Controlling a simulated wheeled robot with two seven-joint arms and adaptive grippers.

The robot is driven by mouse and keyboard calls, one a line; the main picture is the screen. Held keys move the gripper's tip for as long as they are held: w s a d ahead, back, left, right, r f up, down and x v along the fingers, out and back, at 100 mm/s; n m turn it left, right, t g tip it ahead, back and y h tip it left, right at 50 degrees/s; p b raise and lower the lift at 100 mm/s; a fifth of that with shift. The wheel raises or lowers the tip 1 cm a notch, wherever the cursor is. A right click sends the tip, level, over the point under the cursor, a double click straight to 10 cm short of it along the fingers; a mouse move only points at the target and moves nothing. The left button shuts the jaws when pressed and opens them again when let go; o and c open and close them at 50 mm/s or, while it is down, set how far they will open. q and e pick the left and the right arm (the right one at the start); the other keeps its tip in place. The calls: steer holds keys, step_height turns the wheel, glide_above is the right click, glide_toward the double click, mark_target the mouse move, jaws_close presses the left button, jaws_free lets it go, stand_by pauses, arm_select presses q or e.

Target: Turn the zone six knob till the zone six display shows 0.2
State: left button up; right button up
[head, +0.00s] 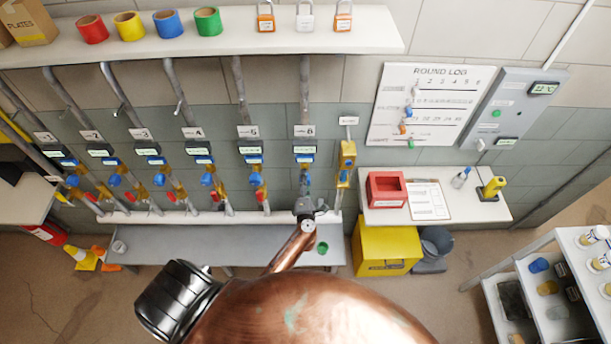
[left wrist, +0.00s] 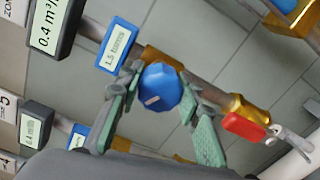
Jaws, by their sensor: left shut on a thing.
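The zone six knob (left wrist: 161,88) is a blue faceted knob with a pale mark, on a brass valve body in the left wrist view. My left gripper (left wrist: 158,104) has its green-grey padded fingers on either side of the knob and is shut on it. My right gripper is not in view.
A red lever (left wrist: 243,126) is just down the pipe from the knob. The zone five display (left wrist: 36,124) is on the neighbouring pipe. A yellow fitting (head: 346,165) hangs right of zone six. A grey bench (head: 190,245) runs below the pipes.

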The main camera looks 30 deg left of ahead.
arm_select(q)
steer(key=shift+w+d+m+p, duration=0.1)
steer(key=shift+m+p, duration=0.3)
stand_by(0.3)
steer(key=o, duration=1.2)
steer(key=shift+c, duration=0.2)
steer(key=shift+s+d+f, duration=0.15)
steer(key=shift+s, duration=0.3)
steer(key=v, duration=0.6)
steer(key=shift+s, duration=0.25)
steer(key=shift+d, duration=0.15)
